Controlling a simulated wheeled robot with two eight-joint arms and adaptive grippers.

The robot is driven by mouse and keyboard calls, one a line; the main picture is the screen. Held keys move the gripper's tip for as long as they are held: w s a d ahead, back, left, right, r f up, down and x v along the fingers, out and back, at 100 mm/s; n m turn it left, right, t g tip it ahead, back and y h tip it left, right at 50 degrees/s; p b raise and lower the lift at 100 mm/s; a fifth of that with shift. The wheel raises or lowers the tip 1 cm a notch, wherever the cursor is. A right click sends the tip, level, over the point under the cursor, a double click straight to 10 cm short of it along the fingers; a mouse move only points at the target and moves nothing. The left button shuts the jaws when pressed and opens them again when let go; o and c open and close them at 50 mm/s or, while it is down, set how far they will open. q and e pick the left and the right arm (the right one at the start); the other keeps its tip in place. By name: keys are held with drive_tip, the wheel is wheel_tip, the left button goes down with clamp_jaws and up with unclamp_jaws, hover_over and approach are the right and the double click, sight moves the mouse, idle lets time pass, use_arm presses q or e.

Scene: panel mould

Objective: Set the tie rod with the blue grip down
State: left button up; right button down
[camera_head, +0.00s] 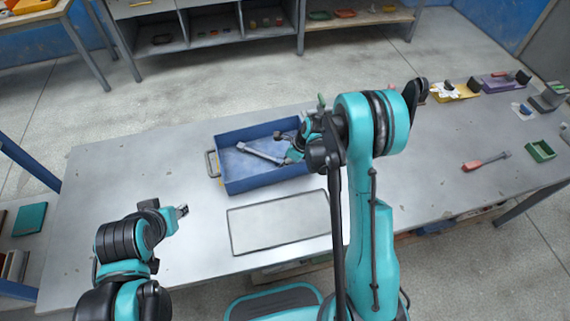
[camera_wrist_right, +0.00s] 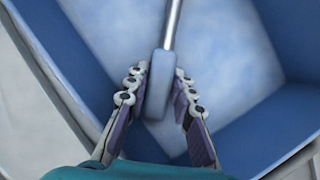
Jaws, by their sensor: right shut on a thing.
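The tie rod with the blue grip (camera_head: 261,153) is in or just over the blue tray (camera_head: 250,186), its metal shaft slanting across it. In the right wrist view its blue-grey grip (camera_wrist_right: 160,85) sits between the fingers of my right gripper (camera_wrist_right: 160,98), and the shaft points away from me. My right gripper (camera_head: 292,157) is shut on the grip; the arm partly hides it in the head view. I cannot tell whether the rod touches the tray floor. My left gripper (camera_head: 182,210) is over the table's left part, away from the tray; its finger gap is too small to judge.
A pale rectangular panel with a dark rim (camera_head: 279,223) lies in front of the tray. A rod with a red grip (camera_head: 485,162) and a green box (camera_head: 540,151) lie on the right. The table (camera_head: 125,165) is clear left of the tray. Shelves (camera_head: 215,22) stand behind.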

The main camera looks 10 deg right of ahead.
drive_tip(key=shift+s, duration=0.15)
drive_tip(key=c, duration=1.3)
unclamp_jaws()
drive_tip(key=shift+f, duration=0.1)
drive_tip(key=s+d+r+n+t+h+p, duration=0.15)
drive_tip(key=s+r+n, duration=0.45)
drive_tip(key=r, duration=0.6)
drive_tip(key=s+d+r+n+t+h+p, duration=0.15)
drive_tip(key=s+r+n, duration=0.45)
drive_tip(key=r, duration=0.6)
drive_tip(key=s+r+n+t, duration=0.1)
drive_tip(key=s+r+n, duration=0.2)
drive_tip(key=s+n, duration=0.7)
drive_tip(key=shift+s+a+n+h, duration=0.3)
drive_tip(key=shift+s+a+n, duration=0.1)
drive_tip(key=shift+n, duration=1.6)
